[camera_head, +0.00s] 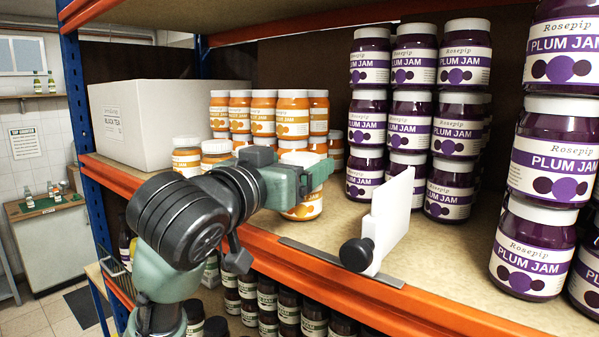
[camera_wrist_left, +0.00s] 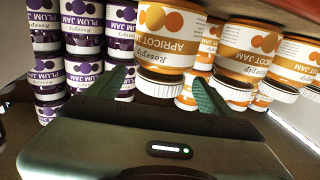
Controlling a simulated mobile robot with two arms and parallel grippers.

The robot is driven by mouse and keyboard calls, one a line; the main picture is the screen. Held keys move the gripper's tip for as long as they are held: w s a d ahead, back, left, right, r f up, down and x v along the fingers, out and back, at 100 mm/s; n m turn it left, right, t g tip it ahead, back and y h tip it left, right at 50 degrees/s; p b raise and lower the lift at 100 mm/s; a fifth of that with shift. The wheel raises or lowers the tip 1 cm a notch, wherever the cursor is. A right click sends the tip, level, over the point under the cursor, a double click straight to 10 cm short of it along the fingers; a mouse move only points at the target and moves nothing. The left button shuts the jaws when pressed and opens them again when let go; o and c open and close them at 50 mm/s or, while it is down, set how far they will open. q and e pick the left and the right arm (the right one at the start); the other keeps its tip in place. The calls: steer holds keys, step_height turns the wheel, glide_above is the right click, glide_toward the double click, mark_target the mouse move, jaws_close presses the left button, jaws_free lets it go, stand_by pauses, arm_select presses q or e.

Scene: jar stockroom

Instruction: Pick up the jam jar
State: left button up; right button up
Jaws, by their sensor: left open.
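An apricot jam jar (camera_head: 303,208) with an orange-and-white label stands at the front of the shelf, partly hidden behind my left gripper (camera_head: 308,177). In the left wrist view, which is upside down, this jar (camera_wrist_left: 166,50) is straight ahead. Its white lid shows between the spread fingertips of the left gripper (camera_wrist_left: 160,80). The gripper is open; I cannot tell whether a finger touches the jar. Several plum jam jars (camera_head: 450,135) with purple labels are stacked to the right. My right gripper is not in view.
More apricot jars (camera_head: 263,115) stand behind and left. A white box (camera_head: 150,125) is at the shelf's left. A white upright panel with a black knob (camera_head: 356,254) stands right of the jar, near the orange shelf edge (camera_head: 330,290). Dark jars (camera_head: 268,300) fill the shelf below.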

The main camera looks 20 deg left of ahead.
arm_select(q)
steer(key=w, duration=0.2)
steer(key=shift+w+d+f, duration=0.15)
steer(key=shift+w+d, duration=0.05)
steer(key=shift+w, duration=0.15)
steer(key=shift+s, duration=0.15)
steer(key=shift+c, duration=0.6)
steer(key=shift+s, duration=0.1)
steer(key=c, duration=0.6)
jaws_close()
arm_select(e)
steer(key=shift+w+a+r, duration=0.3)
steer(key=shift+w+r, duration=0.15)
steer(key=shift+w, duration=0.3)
arm_select(q)
steer(key=shift+r, duration=0.25)
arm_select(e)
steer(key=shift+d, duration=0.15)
